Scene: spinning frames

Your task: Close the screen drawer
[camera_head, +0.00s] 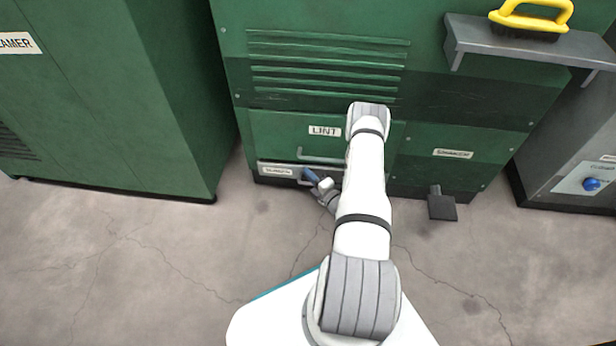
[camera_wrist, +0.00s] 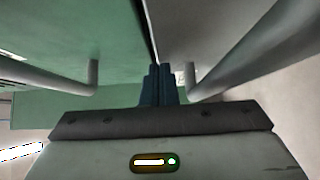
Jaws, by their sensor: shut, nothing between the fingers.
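The screen drawer (camera_head: 262,169) has a pale grey front with a small label, low on the green machine under the LINT door (camera_head: 275,135). It looks nearly flush with the machine; any small gap is hard to judge. My gripper (camera_head: 309,173) has its dark blue fingers shut and empty, pointing at the drawer front beside its label. In the wrist view the fingers (camera_wrist: 158,85) are together near the dark seam between a green panel (camera_wrist: 60,40) and the grey drawer front (camera_wrist: 190,30). Whether they touch the front is unclear. My arm hides the drawer's right part.
The LINT door's bar handle (camera_head: 318,157) sits just above the drawer. A dark pedal-like block (camera_head: 442,206) juts out at the right. A shelf (camera_head: 500,42) holds a yellow-handled brush (camera_head: 530,20). A green cabinet (camera_head: 120,90) stands left. The concrete floor in front is clear.

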